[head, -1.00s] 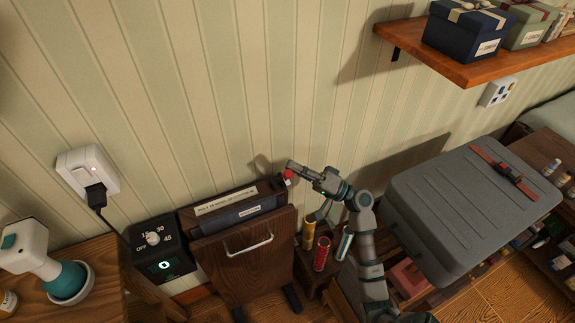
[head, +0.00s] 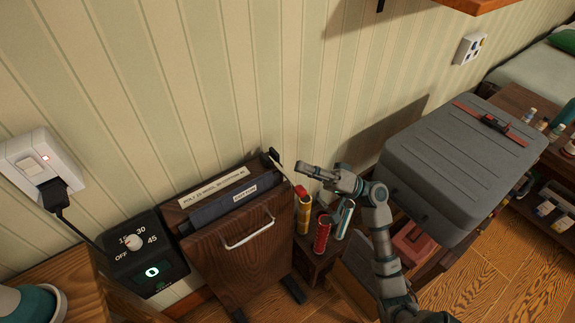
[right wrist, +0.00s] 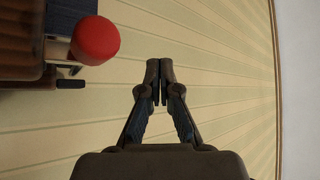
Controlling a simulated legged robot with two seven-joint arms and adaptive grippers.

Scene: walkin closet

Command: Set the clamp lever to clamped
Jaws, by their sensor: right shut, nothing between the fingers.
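The clamp lever is a pale rod with a red knob (head: 300,191), fixed at the upper right corner of the wooden press (head: 238,262). In the head view the rod slopes from a dark pivot down and toward the viewer. The knob also shows large at the upper left in the right wrist view (right wrist: 96,39). My right gripper (head: 302,169) is shut and empty, just beyond the knob and close to the wall. In the right wrist view its closed fingertips (right wrist: 159,67) are to the right of the knob, with a gap between. My left gripper is not in view.
A dial box (head: 140,255) stands left of the press, below a wall switch with a plugged cord (head: 37,165). Red, yellow and teal cylinders (head: 322,234) stand right of the press, below my right arm. A grey suitcase (head: 455,165) lies farther right.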

